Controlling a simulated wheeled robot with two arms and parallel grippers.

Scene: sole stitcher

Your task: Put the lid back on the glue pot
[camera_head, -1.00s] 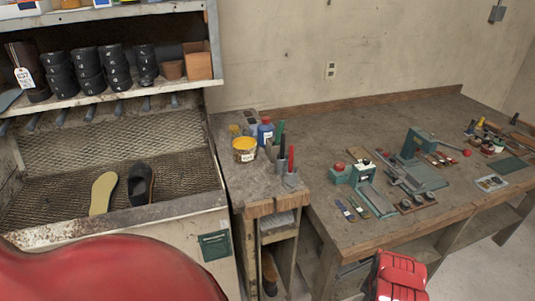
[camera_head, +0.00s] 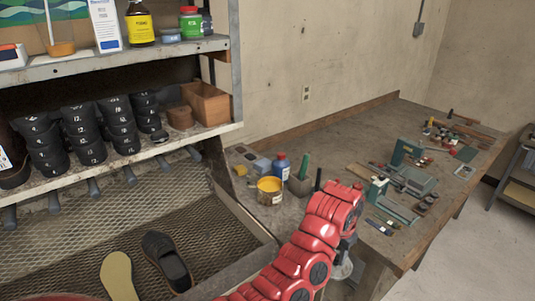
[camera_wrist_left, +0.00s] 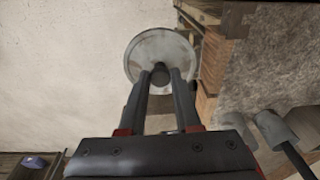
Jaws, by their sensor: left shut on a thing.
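The glue pot (camera_head: 269,191) is a yellow-labelled tin, upright and open, with yellow contents showing at its top. It stands on the left part of the workbench. My left gripper (camera_head: 345,252) is to the right of the pot and nearer, by the bench's front edge. In the left wrist view its fingers (camera_wrist_left: 160,82) are shut on the small dark knob of a round grey metal lid (camera_wrist_left: 150,48). The lid also shows below the gripper in the head view (camera_head: 341,271), apart from the pot. My right gripper is not in view.
A blue bottle (camera_head: 281,167) and a block with a green-handled tool (camera_head: 301,181) stand close to the pot. A green stitching machine (camera_head: 402,153) is further right on the bench. A shelf rack (camera_head: 120,147) and mesh tray (camera_head: 80,232) are at left.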

